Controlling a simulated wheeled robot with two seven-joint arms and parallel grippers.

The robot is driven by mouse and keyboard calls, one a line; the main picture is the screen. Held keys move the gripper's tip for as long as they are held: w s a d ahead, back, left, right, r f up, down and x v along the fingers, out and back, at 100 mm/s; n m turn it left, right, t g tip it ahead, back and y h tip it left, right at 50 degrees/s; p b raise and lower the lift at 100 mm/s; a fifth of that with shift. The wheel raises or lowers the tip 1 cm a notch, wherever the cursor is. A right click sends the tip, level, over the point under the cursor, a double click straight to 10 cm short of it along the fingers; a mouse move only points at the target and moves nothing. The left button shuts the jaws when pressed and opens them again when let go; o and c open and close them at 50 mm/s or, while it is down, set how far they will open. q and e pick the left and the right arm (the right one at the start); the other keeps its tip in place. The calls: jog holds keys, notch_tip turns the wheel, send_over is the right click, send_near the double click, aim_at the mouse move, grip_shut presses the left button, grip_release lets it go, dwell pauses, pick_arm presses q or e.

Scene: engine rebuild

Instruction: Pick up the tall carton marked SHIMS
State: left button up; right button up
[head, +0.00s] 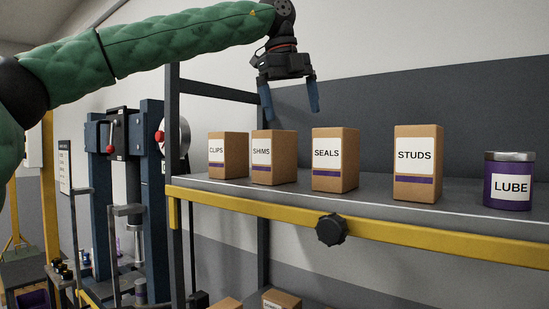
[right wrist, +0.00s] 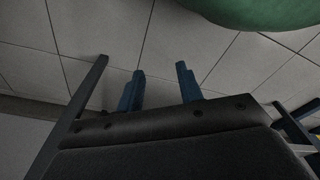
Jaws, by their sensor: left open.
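The SHIMS carton (head: 274,157) is a tall brown box with a white label and a purple stripe. It stands upright on the grey shelf, second from the left, close beside the CLIPS carton (head: 228,155). My left gripper (head: 291,100) is open and empty, fingers pointing down, above the cartons. In the picture its fingertips lie just above the SHIMS carton and the gap toward SEALS; its depth over the shelf is hard to tell. My right gripper (right wrist: 161,88) shows in the right wrist view with its two blue fingers apart and nothing between them.
On the same shelf (head: 380,203) stand the SEALS carton (head: 335,160), the STUDS carton (head: 417,163) and a purple LUBE can (head: 510,182). A yellow rail (head: 400,233) with a black knob (head: 331,230) runs along the front. A dark shelf post (head: 174,130) rises at the left.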

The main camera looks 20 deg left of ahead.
aim_at(275, 140)
pick_arm(q)
jog(key=s+a+n+g+y, duration=0.1)
jog(key=s+a+n, duration=0.1)
jog(key=shift+s+a+y, duration=0.3)
jog(key=shift+s, duration=0.05)
jog(key=shift+s+a+n, duration=0.2)
jog(key=shift+n, duration=0.2)
jog(key=shift+w+f+n, duration=0.2)
jog(key=shift+w+n, duration=0.05)
jog(key=shift+n, duration=0.15)
jog(key=shift+s+f+p, duration=0.15)
jog(key=shift+f+p, duration=0.45)
jog(key=shift+f, duration=0.5)
jog(key=shift+f+p, duration=0.3)
jog(key=shift+f, duration=0.05)
jog(key=f+p, duration=0.2)
jog(key=f, duration=0.1)
jog(key=shift+w+a+f+p, duration=0.1)
jog(key=shift+w+f+p, duration=0.15)
jog(key=shift+f+p, duration=0.15)
jog(key=shift+f, duration=0.5)
pick_arm(e)
jog(key=s+d+f, duration=0.3)
jog(key=s+f, duration=0.2)
jog(key=s, duration=0.1)
jog(key=shift+s+t, duration=0.3)
jog(key=shift+s, duration=0.05)
pick_arm(q)
jog(key=shift+c, duration=0.4)
